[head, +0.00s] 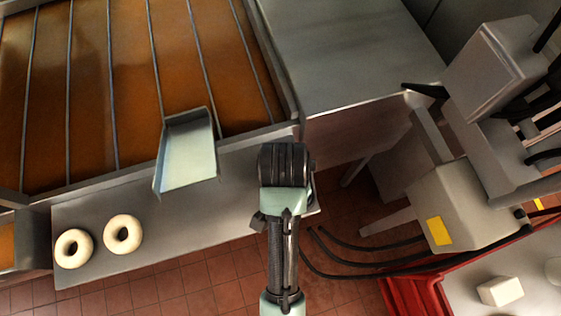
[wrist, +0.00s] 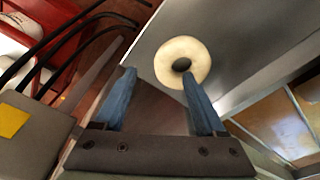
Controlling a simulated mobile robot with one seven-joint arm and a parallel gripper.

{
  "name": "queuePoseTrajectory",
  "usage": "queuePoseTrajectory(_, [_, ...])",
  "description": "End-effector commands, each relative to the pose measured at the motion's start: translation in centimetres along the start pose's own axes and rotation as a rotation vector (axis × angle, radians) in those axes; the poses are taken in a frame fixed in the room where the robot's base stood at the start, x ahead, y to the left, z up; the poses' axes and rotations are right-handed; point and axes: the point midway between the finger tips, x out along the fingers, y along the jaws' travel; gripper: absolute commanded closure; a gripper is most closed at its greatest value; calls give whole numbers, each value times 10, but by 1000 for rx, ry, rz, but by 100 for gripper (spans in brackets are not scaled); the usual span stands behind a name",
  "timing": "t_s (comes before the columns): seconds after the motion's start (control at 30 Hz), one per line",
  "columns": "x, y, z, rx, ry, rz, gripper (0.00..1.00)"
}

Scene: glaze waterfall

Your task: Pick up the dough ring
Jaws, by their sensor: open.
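One pale dough ring (wrist: 182,46) lies on a grey metal shelf (wrist: 150,40) in the wrist view, just past my fingertips and right of centre. My gripper (wrist: 158,78) is open and empty, its two blue fingers apart. The right fingertip overlaps the ring's lower edge in the picture; I cannot tell whether they touch. In the head view two dough rings, a left one (head: 63,250) and a right one (head: 113,234), lie on the shelf's left end. My arm covers the shelf's right end there, and my fingers are hidden.
A vat of brown liquid (head: 135,65) crossed by metal bars lies behind the shelf. A small metal chute (head: 187,155) stands at its front edge. Grey machinery (head: 455,205) with black hoses and a red-edged container (head: 420,290) stand right. The shelf's middle is clear.

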Motion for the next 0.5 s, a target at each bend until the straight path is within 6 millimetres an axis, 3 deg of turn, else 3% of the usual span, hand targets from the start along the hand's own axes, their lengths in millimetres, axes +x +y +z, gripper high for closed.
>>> queuePoseTrajectory(0.17, [10, -1, -1, -1, -1, 1, 27])
queuePoseTrajectory(0.5, [50, -5, -2, 1, -1, 1, 27])
